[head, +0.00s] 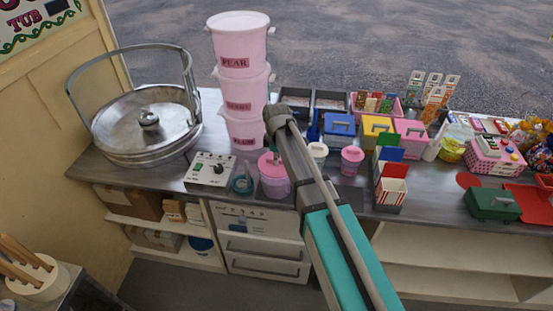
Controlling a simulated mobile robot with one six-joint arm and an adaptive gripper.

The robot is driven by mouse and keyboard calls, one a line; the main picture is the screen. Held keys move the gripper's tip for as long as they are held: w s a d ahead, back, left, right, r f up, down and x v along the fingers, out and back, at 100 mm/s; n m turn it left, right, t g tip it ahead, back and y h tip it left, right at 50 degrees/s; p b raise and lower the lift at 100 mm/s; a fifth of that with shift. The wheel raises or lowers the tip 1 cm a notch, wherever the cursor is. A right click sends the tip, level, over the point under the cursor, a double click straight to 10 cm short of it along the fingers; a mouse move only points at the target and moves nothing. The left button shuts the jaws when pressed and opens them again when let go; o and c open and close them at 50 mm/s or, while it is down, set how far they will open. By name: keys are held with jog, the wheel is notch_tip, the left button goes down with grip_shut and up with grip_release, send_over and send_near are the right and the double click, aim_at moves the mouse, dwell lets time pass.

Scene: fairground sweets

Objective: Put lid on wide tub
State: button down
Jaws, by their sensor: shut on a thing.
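A wide pink tub (273,186) stands on the counter right of the control box. A darker pink lid (267,162) is at the tub's mouth. My gripper (274,153) is shut on the lid from above, mostly hidden behind my own arm. I cannot tell whether the lid sits flat on the rim or is a little above it.
Stacked pink buckets (240,90) stand behind the tub. A large metal pan (147,140) is far left.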

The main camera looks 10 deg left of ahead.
dwell(0.7)
jog(key=c, duration=0.6)
grip_release()
jog(key=shift+c, duration=0.2)
jog(key=shift+o, duration=0.3)
jog(key=o, duration=0.4)
jog(key=shift+r, duration=0.1)
jog(key=shift+r+p, duration=3.4)
jog(key=shift+p, duration=0.15)
grip_shut()
